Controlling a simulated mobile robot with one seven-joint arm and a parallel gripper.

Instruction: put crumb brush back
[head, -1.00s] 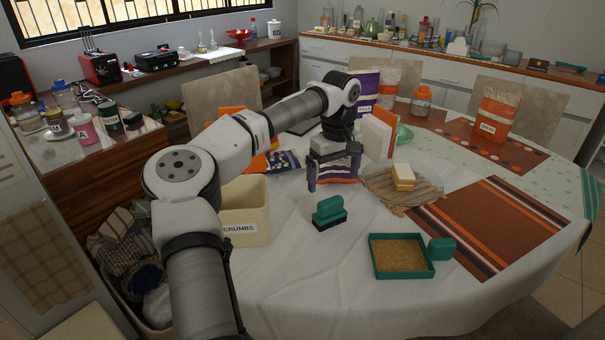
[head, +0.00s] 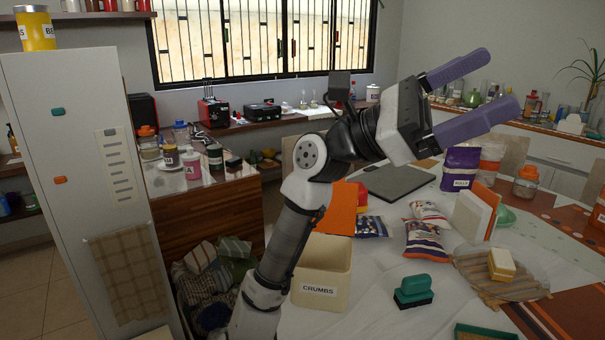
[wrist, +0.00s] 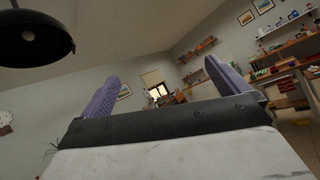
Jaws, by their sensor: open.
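The crumb brush (head: 413,291), with a green handle and dark bristles, stands on the white tablecloth right of the crumbs bin. My gripper (head: 500,80) is raised high above the table, well away from the brush. Its two purple fingers are spread, point up and to the right, and hold nothing.
A cream bin labelled CRUMBS (head: 320,277) stands left of the brush. A wooden slatted board (head: 475,272) bears a yellow and white block (head: 502,264). Snack bags (head: 424,239) and an upright purple bag (head: 460,168) are farther back. A tall cabinet (head: 75,150) stands left.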

